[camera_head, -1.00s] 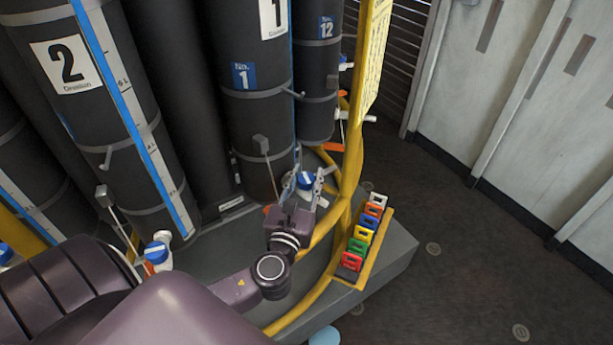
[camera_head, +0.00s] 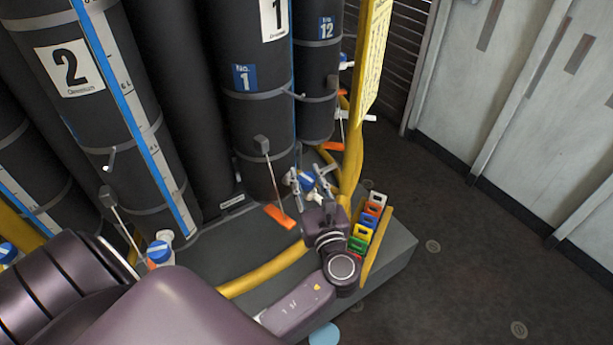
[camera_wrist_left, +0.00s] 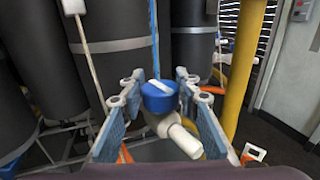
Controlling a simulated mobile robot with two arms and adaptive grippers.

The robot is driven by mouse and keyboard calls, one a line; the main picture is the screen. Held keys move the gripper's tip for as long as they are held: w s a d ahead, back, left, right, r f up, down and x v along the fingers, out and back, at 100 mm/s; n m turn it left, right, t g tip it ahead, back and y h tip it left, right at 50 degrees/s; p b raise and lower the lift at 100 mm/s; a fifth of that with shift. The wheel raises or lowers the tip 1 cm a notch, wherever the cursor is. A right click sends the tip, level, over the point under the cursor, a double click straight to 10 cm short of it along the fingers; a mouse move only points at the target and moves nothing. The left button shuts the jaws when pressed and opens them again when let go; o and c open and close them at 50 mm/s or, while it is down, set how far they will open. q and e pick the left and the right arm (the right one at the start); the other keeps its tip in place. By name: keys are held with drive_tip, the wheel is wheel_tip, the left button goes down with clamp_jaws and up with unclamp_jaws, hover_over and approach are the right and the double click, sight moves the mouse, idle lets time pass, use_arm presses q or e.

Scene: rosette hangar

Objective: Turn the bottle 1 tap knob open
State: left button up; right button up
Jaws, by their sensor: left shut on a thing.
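The bottle 1 tap knob (camera_head: 307,181) is a blue cap with a white bar, low in front of the dark cylinder marked 1 (camera_head: 258,125). It also shows in the left wrist view (camera_wrist_left: 158,97), on a white tap body (camera_wrist_left: 181,138) whose spout points to the lower right. The white bar lies diagonally there. My left gripper (camera_head: 311,184) has its fingers on both sides of the knob, shut on it; the fingertips (camera_wrist_left: 159,88) flank it in the wrist view. Part of the tap is hidden by the gripper in the head view. My right gripper is not in view.
A yellow rail (camera_head: 262,272) curves around the cylinders, with a yellow post (camera_head: 353,150) right of the tap. A rack of coloured tags (camera_head: 366,233) stands close beside my left wrist. An orange tag (camera_head: 280,216) hangs left of the gripper. Open floor (camera_head: 470,260) lies right.

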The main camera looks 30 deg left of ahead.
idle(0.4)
use_arm(q)
drive_tip(key=o, duration=1.2)
drive_tip(key=shift+d, duration=0.1)
drive_tip(key=v, duration=1.2)
